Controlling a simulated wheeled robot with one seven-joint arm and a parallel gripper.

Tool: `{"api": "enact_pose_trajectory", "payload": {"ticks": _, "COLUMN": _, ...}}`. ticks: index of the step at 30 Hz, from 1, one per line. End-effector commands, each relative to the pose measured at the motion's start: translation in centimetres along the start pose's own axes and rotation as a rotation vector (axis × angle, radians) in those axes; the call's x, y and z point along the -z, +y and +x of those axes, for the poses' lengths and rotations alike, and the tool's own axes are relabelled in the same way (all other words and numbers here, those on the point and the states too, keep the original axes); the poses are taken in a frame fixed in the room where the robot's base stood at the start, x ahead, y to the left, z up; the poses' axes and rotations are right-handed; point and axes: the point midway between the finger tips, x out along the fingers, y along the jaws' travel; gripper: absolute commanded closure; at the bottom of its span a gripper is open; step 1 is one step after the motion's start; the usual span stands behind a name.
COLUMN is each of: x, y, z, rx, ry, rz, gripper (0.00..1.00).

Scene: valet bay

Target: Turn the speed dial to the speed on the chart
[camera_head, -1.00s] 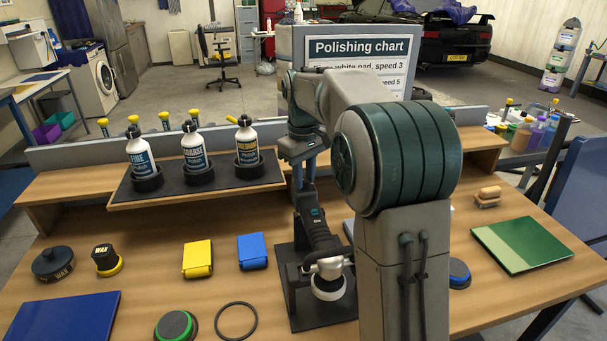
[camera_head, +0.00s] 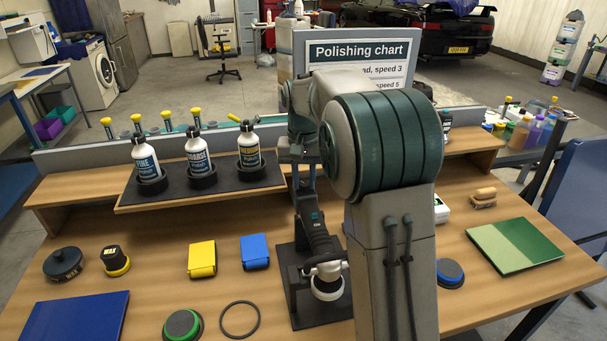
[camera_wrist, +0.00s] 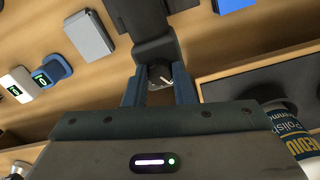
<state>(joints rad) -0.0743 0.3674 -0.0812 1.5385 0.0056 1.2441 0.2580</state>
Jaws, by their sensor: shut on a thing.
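The polisher (camera_head: 318,235), with a dark body and a pale round head, rests on a black stand (camera_head: 285,262) in the head view. In the wrist view its dark body (camera_wrist: 150,40) runs up from my gripper. The speed dial (camera_wrist: 160,74) is a small dark knob with a white mark at the body's near end. My gripper (camera_wrist: 160,88) has its two blue fingers on either side of the dial, closed on it. The number the dial points to is too small to read. The polishing chart (camera_head: 364,50) is partly covered by my arm; "speed 3" and "speed 5" show on separate lines.
Three bottles (camera_head: 198,153) stand on a raised dark rack left of my arm; one shows close at right in the wrist view (camera_wrist: 295,135). Yellow (camera_head: 202,258) and blue (camera_head: 254,251) pads or boxes lie left of the polisher. A green panel (camera_head: 515,245) lies at right.

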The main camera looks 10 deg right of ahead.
Motion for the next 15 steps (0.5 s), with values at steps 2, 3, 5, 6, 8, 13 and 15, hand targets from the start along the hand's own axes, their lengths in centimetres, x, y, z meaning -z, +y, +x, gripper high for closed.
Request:
{"api": "enact_pose_trajectory", "payload": {"ticks": 2, "x": 0.02, "y": 0.00, "z": -0.21, "rx": -0.001, "ry": -0.001, "rz": 0.054, "gripper": 0.99}}
{"api": "enact_pose_trajectory", "payload": {"ticks": 3, "x": 0.02, "y": -0.01, "z": -0.20, "rx": -0.001, "ry": -0.002, "rz": 0.082, "gripper": 0.99}}
{"api": "enact_pose_trajectory", "payload": {"ticks": 5, "x": 0.02, "y": -0.02, "z": -0.18, "rx": -0.001, "ry": -0.002, "rz": 0.118, "gripper": 0.99}}
{"api": "enact_pose_trajectory", "payload": {"ticks": 6, "x": 0.03, "y": -0.02, "z": -0.17, "rx": -0.001, "ry": -0.003, "rz": 0.141, "gripper": 0.99}}
{"api": "enact_pose_trajectory", "payload": {"ticks": 8, "x": 0.03, "y": -0.01, "z": -0.15, "rx": -0.001, "ry": -0.003, "rz": 0.170, "gripper": 0.99}}
{"api": "enact_pose_trajectory", "payload": {"ticks": 13, "x": 0.05, "y": -0.01, "z": -0.10, "rx": -0.001, "ry": -0.004, "rz": 0.229, "gripper": 0.99}}
{"api": "enact_pose_trajectory", "payload": {"ticks": 15, "x": 0.05, "y": -0.01, "z": -0.08, "rx": -0.001, "ry": -0.004, "rz": 0.243, "gripper": 0.99}}
